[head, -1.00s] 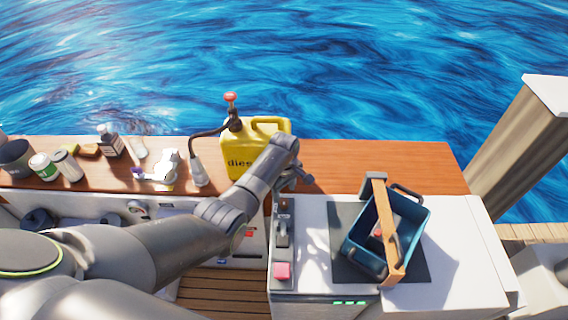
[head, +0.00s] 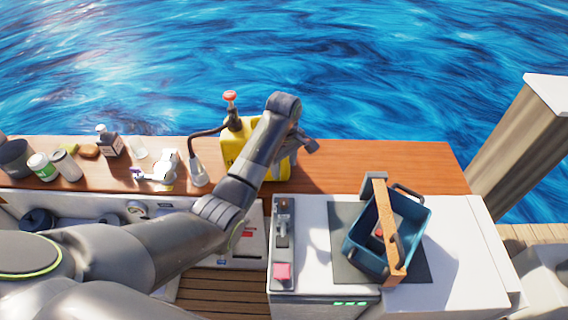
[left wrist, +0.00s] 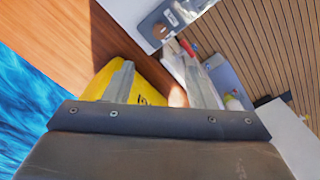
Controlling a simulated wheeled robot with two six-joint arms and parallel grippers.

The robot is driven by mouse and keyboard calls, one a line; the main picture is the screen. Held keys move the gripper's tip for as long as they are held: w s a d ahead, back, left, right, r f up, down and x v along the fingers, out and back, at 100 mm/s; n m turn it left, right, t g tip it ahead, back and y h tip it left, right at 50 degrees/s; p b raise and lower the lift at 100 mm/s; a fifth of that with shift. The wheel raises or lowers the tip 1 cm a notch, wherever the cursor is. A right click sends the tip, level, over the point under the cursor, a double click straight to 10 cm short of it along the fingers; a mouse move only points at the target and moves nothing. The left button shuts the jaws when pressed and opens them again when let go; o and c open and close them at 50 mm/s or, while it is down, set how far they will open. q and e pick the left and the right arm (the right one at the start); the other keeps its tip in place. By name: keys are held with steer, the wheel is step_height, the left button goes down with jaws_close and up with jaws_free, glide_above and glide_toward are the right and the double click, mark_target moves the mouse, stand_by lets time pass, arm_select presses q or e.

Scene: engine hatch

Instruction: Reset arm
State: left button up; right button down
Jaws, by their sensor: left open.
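My left arm comes in from the left in the head view and bends up over the wooden counter. My left gripper (head: 306,142) is at its end, in front of and just right of the yellow diesel can (head: 232,145). In the left wrist view the two fingers (left wrist: 163,84) are spread apart with nothing held between them. The yellow can (left wrist: 150,75) shows beside and behind the left finger there. The arm hides much of the can in the head view. My right gripper is not in view.
A blue crate (head: 358,250) with a wooden bar across it stands on a dark mat (head: 340,222) on the white box at right. A lever panel (head: 283,240) is left of it. Bottles and jars (head: 68,166) line the counter's left. The counter's right end (head: 400,157) is clear.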

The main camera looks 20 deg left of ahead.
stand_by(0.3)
arm_select(q)
steer(key=s+a+f+m+t, duration=0.1)
steer(key=s+a+f+m, duration=0.25)
steer(key=s, duration=0.65)
steer(key=s+a+f+m+t, duration=0.1)
steer(key=s+a+f+m, duration=0.1)
steer(key=s+a+f, duration=0.5)
steer(key=s+a+r+m+t+y, duration=0.1)
steer(key=s+r+m, duration=0.25)
steer(key=s, duration=0.65)
steer(key=s+a+r+m+t+y, duration=0.1)
steer(key=s+r+m, duration=0.3)
steer(key=s, duration=0.6)
step_height(320, 180, down, 30)
steer(key=a+n+g+b, duration=0.1)
steer(key=a+g+b, duration=0.1)
steer(key=b, duration=0.3)
steer(key=s+f+b, duration=0.2)
steer(key=s+f, duration=0.5)
steer(key=f, duration=0.3)
steer(key=s+d+f+h+b, duration=0.1)
steer(key=s+f+b, duration=0.1)
steer(key=s+f, duration=0.6)
steer(key=shift+d+f+g+b, duration=0.25)
steer(key=shift+f+g+b, duration=0.15)
steer(key=shift+f, duration=0.55)
